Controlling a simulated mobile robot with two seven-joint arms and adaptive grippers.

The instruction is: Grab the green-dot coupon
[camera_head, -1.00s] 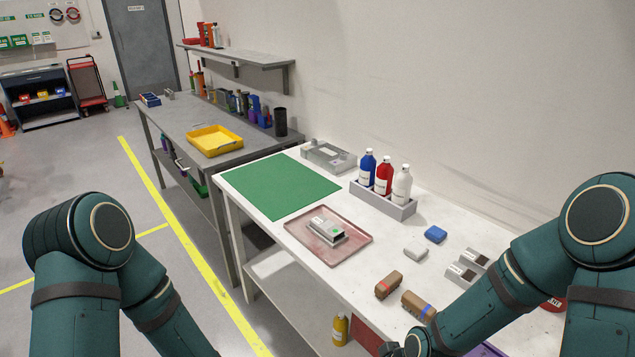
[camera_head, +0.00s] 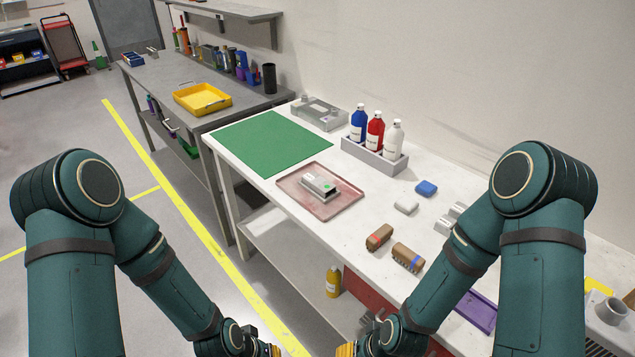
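A grey metal coupon (camera_head: 319,188) with a green dot on its top lies in the reddish tray (camera_head: 290,181) on the white table. My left gripper (camera_head: 272,350) is at the bottom edge of the view, below and left of the tray, mostly cut off. My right gripper (camera_head: 345,350) is also at the bottom edge, in front of the table and well apart from the coupon. Whether either gripper is open or shut does not show.
Brushes, one with a red band (camera_head: 379,237) and one with a blue band (camera_head: 408,257), lie right of the tray. A rack (camera_head: 375,158) of blue, red and white bottles stands behind it. A green mat (camera_head: 272,143) lies left. My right arm partly hides grey blocks (camera_head: 446,225).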

